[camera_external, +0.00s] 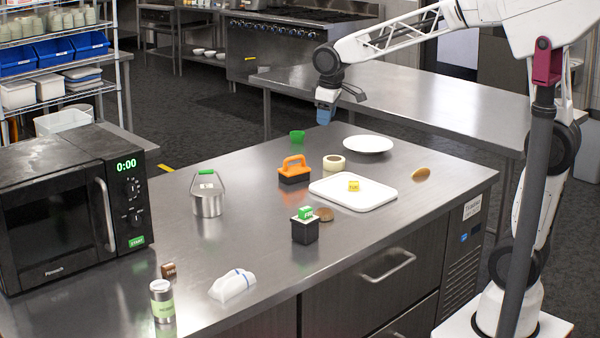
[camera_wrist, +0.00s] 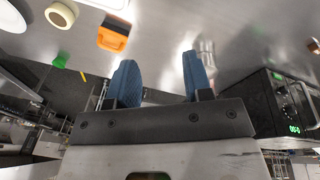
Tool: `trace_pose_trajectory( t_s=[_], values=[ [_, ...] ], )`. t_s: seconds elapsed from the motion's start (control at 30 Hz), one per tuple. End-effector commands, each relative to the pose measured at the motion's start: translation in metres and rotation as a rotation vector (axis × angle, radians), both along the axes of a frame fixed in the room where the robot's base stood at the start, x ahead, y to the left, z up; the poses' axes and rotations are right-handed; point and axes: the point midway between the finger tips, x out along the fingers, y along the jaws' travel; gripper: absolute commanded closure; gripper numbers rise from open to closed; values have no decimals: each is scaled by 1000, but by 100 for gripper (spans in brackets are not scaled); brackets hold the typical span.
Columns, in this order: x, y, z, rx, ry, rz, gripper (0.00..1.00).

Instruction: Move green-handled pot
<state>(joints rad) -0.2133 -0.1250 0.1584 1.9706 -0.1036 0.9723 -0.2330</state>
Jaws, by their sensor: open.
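The metal pot (camera_external: 208,204) with a thin wire bail and a green handle grip (camera_external: 206,172) stands upright on the steel counter, just right of the microwave. My gripper (camera_external: 325,115) is in the air above the far side of the counter, well apart from the pot and to its right. In the wrist view its two blue fingers (camera_wrist: 160,82) are spread with nothing between them. A shiny, blurred shape behind the right finger there may be the pot; I cannot tell for sure.
The microwave (camera_external: 70,205) stands at left. An orange-handled block (camera_external: 293,172), tape roll (camera_external: 334,162), green cup (camera_external: 297,137), white plate (camera_external: 368,144), white tray (camera_external: 378,195) and black box (camera_external: 305,231) are right of the pot. A can (camera_external: 162,302) and white object (camera_external: 232,286) are in front.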

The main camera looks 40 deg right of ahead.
Motion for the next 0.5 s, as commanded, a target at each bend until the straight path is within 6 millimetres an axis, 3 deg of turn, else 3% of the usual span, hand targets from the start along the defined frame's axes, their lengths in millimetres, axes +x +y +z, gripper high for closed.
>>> trace_pose_trajectory(
  t_s=[0.5],
  values=[
    [96,69,-23,-44,20,154,54]
  ],
)
